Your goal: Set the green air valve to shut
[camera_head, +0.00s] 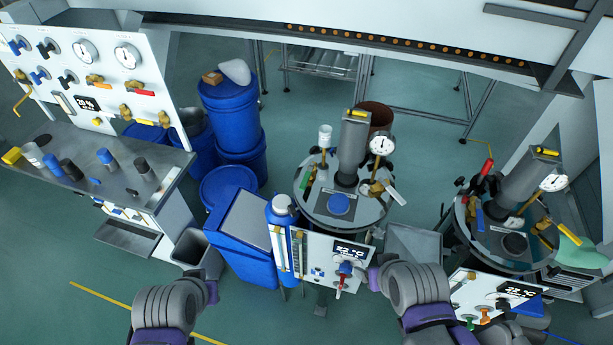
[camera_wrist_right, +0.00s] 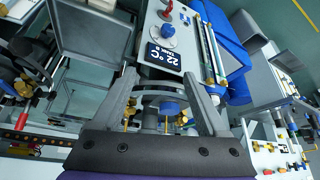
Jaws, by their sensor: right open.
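A small green handle (camera_head: 309,186) sits on the left side of the left vessel's lid. A green knob (camera_head: 470,323) is low on the right vessel's front panel. I cannot tell from the pictures which one is the air valve. My right gripper (camera_head: 370,278) is at the right edge of the left vessel's panel. In the right wrist view its fingers (camera_wrist_right: 160,85) are spread, with nothing held between them. My left gripper (camera_head: 205,277) is near the grey bin, left of the blue box. Its fingers are too small to read.
The left vessel's panel has a display (camera_head: 350,248), a blue knob (camera_head: 345,268) and a red handle (camera_head: 339,287). A blue-and-white cylinder (camera_head: 281,235) stands beside it. Blue drums (camera_head: 230,110) are behind. A wall panel (camera_head: 95,75) with gauges stands at left.

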